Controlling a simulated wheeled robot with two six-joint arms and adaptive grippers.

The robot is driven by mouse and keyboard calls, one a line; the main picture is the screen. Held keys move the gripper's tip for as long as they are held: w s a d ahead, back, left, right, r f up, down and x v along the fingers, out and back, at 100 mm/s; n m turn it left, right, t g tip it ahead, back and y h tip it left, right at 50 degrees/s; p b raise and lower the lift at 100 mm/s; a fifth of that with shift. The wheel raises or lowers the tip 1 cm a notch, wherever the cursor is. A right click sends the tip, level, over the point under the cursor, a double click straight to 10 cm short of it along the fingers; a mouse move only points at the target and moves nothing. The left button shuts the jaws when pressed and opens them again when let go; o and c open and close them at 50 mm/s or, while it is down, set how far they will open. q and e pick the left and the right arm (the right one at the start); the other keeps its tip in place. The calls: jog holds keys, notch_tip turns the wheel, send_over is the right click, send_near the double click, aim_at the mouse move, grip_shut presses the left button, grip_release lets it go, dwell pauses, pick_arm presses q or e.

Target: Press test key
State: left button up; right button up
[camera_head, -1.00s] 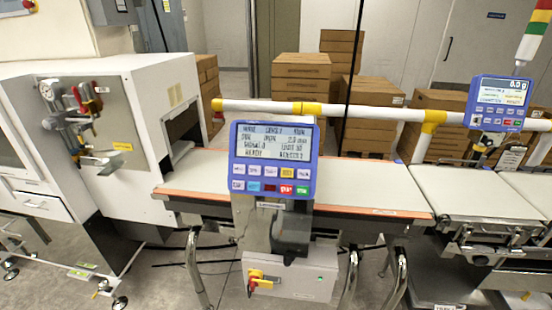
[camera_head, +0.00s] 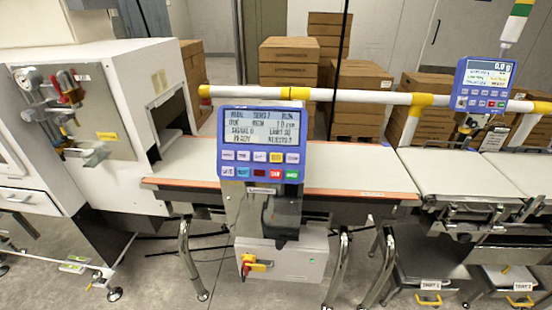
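A blue control panel (camera_head: 261,144) with a grey screen of dark text stands in front of the belt, at the middle of the head view. Two rows of small keys (camera_head: 260,165) lie below its screen, in white, yellow, blue, dark red, red and green. The key labels are too small to read surely, so I cannot tell which one is the test key. A second blue panel (camera_head: 483,84) with a lit screen reading about 0.0 g stands at the upper right. Neither of my grippers shows in the view.
A belt conveyor (camera_head: 345,170) runs behind the panel, with a weighing belt (camera_head: 455,178) to its right. A white machine (camera_head: 130,75) stands at left. A white rail (camera_head: 365,96) crosses behind the panel. A grey box with a red-yellow switch (camera_head: 285,258) sits below. Floor in front is clear.

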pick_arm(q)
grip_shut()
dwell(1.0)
